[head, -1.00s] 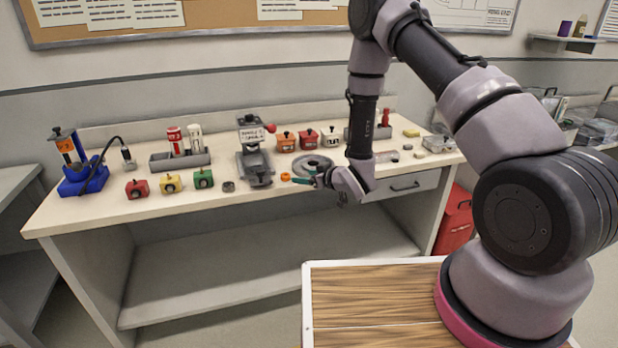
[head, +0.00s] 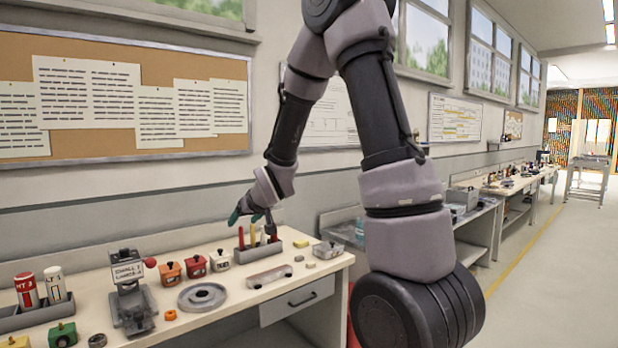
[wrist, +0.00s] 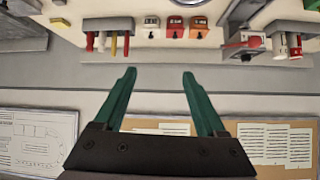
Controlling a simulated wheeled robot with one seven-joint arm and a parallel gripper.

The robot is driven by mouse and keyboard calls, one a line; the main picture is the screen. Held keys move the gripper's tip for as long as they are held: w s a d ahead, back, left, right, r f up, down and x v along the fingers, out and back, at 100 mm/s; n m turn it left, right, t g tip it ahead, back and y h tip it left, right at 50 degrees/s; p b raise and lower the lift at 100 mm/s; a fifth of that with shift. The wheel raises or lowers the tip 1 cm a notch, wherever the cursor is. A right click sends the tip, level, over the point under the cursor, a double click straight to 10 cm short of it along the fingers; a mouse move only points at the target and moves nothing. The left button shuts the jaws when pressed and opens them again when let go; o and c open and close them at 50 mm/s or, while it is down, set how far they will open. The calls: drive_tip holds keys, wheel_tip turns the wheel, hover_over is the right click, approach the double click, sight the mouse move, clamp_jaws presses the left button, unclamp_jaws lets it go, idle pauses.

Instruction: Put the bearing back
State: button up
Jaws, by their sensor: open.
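My gripper (head: 250,214) is raised near the back right of the bench, by the tool holder. In the wrist view my gripper (wrist: 159,75) has its two teal fingers spread, with nothing between them. I cannot tell for sure which ring is the bearing. A small dark grey ring (head: 97,341) lies at the bench front, left of the press (head: 130,296). A wide grey disc (head: 202,296) lies flat behind the orange ring. All are well away from my gripper.
Orange, red and white boxes (head: 195,266) stand behind the disc. A grey holder with upright tools (head: 272,247) stands near my gripper, with a grey tray (head: 269,277) before it. A rack of bottles (head: 38,312) is at left.

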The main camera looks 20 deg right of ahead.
drive_tip(key=s+d+r+m+h, duration=0.1)
drive_tip(key=s+d+r+m, duration=0.1)
drive_tip(key=s+d+r, duration=0.4)
drive_tip(key=s+r+m+g, duration=0.1)
drive_tip(key=s+r, duration=0.2)
drive_tip(key=s, duration=0.5)
drive_tip(key=s+r+m+g, duration=0.1)
drive_tip(key=s+r, duration=0.3)
drive_tip(key=s, duration=0.4)
drive_tip(key=s+d+r+m+g, duration=0.1)
drive_tip(key=s+r+m, duration=0.1)
drive_tip(key=s, duration=0.6)
drive_tip(key=shift+r+y, duration=0.3)
drive_tip(key=shift+r, duration=0.4)
drive_tip(key=shift+s+d, duration=0.1)
